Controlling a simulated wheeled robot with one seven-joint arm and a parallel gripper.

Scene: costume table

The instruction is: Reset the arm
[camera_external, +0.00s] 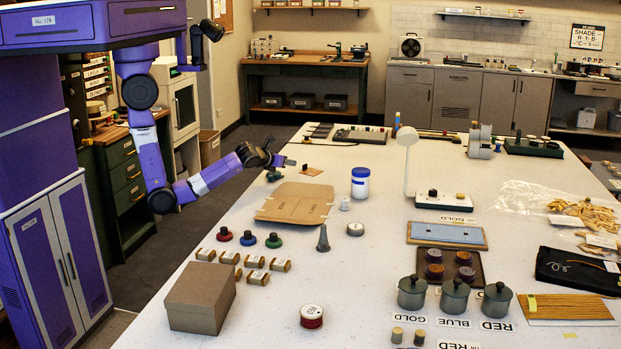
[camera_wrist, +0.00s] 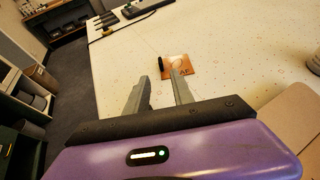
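My gripper (camera_external: 285,162) is at the end of my purple arm, over the left edge of the white table (camera_external: 262,334). In the wrist view my gripper (camera_wrist: 160,82) shows two grey fingers apart, with nothing between them. Just beyond the fingertips lies a small orange-brown card (camera_wrist: 178,66) on the table; it also shows in the external view (camera_external: 311,171). A small black piece (camera_wrist: 160,59) is near it. The gripper's height above the table is hard to tell.
A flat cardboard piece (camera_external: 294,203) lies in front of my gripper. A white jar with a blue lid (camera_external: 360,184) and a white lamp (camera_external: 407,165) stand to the right. A cardboard box (camera_external: 200,297) sits at the near left. Grey lidded pots (camera_external: 454,296) stand at the near right.

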